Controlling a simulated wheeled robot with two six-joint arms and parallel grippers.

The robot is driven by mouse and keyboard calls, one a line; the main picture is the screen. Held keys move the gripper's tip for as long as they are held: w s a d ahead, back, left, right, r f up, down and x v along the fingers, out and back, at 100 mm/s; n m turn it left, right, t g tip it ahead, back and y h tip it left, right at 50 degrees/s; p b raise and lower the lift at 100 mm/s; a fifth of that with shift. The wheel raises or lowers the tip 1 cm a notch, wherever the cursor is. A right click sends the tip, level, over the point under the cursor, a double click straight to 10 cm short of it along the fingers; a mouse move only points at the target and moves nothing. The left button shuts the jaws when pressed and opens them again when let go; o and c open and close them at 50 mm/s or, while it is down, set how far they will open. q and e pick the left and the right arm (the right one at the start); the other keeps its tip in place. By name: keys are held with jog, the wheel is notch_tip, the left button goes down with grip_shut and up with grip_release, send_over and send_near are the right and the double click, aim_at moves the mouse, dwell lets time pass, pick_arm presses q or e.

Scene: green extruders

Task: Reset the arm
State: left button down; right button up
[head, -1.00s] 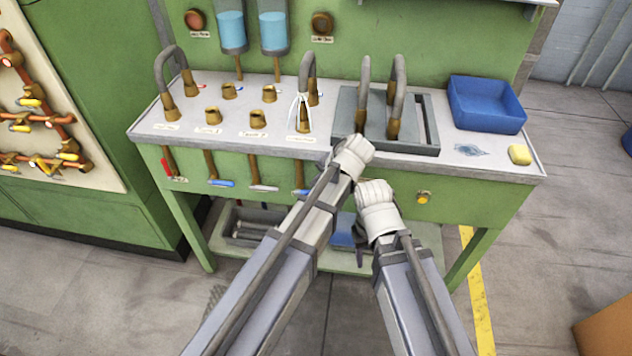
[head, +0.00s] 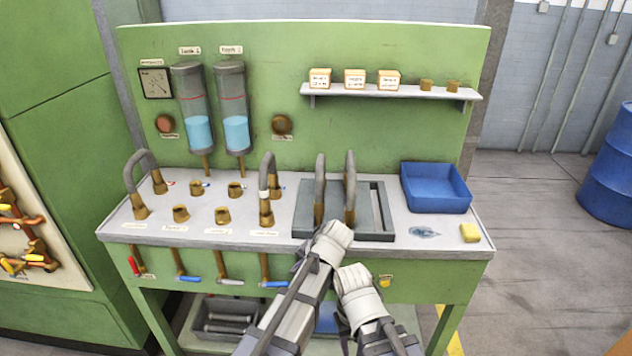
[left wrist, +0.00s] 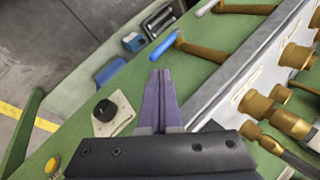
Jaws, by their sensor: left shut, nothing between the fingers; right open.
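My left arm (head: 290,305) reaches from below to the bench's front edge in the head view. Its fingers are hard to make out there. In the left wrist view my left gripper (left wrist: 161,75) is shut and empty, its fingers together over the green bench front, close to a blue-handled lever (left wrist: 166,46). My right arm (head: 372,310) is folded low beside it. My right gripper (head: 343,326) is a small dark shape in front of the bench, partly hidden by the arms; it is open and holds nothing I can see.
A white band (head: 264,194) circles one hose. A black knob (left wrist: 104,110) projects near my left fingers.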

pick_arm(q)
jog(key=s+a+f+n+g+h, duration=0.25)
jog(key=s+a+n+h, duration=0.35)
jog(key=s, duration=0.7)
jog(key=s+d+r+m+y+p, duration=0.1)
jog(key=s+d+m, duration=0.3)
jog(key=d, duration=0.5)
jog(key=shift+s+d+r+m+g+y+p, duration=0.3)
jog(key=shift+s+r+g+y+p, duration=0.15)
jog(key=shift+s+p, duration=0.4)
